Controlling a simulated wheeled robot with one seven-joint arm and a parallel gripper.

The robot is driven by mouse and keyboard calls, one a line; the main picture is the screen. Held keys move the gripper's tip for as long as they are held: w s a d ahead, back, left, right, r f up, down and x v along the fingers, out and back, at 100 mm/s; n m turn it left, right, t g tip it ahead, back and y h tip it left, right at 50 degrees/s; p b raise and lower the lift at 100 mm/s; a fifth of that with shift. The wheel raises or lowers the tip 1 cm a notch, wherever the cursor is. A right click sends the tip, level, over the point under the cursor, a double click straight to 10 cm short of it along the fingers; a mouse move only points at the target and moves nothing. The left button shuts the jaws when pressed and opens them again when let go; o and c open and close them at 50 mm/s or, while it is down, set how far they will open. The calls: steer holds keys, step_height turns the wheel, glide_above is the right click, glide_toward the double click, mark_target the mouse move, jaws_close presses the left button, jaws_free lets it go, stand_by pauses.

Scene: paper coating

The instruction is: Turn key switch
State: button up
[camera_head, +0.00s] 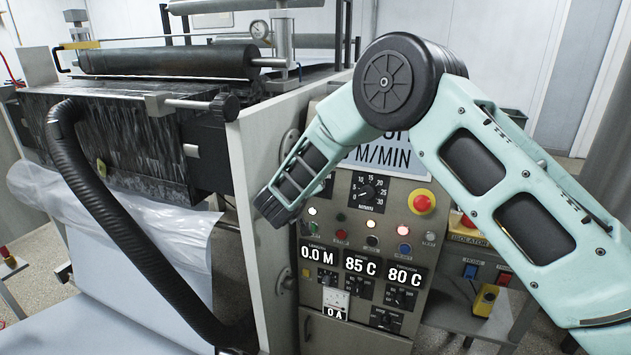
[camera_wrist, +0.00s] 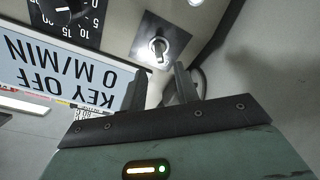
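The key switch (camera_wrist: 158,46) shows in the wrist view as a round metallic part on a small pale square plate, at the upper middle. I cannot make out the shape of its key clearly. My gripper (camera_wrist: 161,78) has its two dark fingers apart, pointing at the switch from below in the picture. The fingertips lie just short of the switch, one to each side of its lower end, with nothing seen between them.
A sign reading "KEY OFF 0 M/MIN" (camera_wrist: 65,68) is beside the switch, upside down in the wrist view. The control panel (camera_head: 340,228) carries dials, coloured buttons, displays and a red emergency button (camera_head: 422,202). The coating machine with its roller (camera_head: 165,61) stands left.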

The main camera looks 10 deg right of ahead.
steer(key=p+x, duration=0.1)
steer(key=x, duration=0.6)
jaws_close()
